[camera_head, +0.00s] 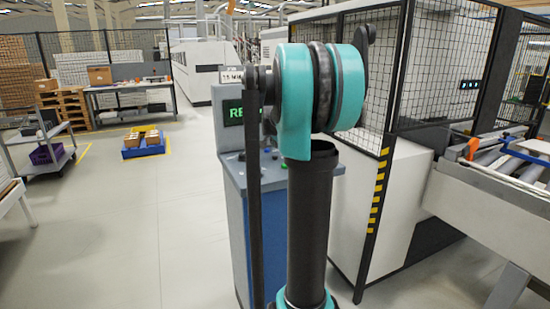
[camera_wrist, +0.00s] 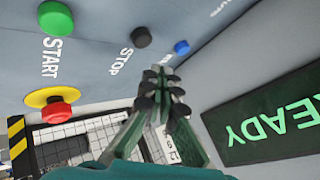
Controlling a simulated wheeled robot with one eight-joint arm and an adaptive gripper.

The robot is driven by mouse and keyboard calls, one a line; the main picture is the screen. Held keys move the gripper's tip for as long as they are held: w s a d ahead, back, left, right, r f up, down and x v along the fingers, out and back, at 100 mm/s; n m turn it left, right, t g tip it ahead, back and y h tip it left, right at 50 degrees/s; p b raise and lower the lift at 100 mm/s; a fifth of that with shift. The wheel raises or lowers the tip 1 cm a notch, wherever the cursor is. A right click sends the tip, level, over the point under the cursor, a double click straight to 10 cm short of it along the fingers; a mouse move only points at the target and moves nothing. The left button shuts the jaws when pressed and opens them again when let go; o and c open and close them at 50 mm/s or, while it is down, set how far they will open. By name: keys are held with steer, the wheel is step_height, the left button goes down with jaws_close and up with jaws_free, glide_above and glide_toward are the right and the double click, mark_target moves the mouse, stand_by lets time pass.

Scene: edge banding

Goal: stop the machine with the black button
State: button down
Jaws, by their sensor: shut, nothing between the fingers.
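The black button (camera_wrist: 141,37) sits on the grey control panel (camera_wrist: 100,60) in the wrist view, with the word STOP printed beside it. My gripper (camera_wrist: 160,75) is shut and empty. In the wrist view its fingertips appear just below and to the right of the black button; I cannot tell how far they are from the panel. In the head view the blue and grey console (camera_head: 233,200) stands behind my arm, which hides much of its panel. I cannot make out the black button or my gripper there.
A green START button (camera_wrist: 56,17), a red button on a yellow base (camera_wrist: 60,112) and a blue button (camera_wrist: 181,47) share the panel. A screen (camera_wrist: 270,125) reads READY. A fenced machine (camera_head: 440,70) stands right of the console.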

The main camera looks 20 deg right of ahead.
steer(key=shift+r, duration=1.5)
steer(key=shift+a, duration=0.1)
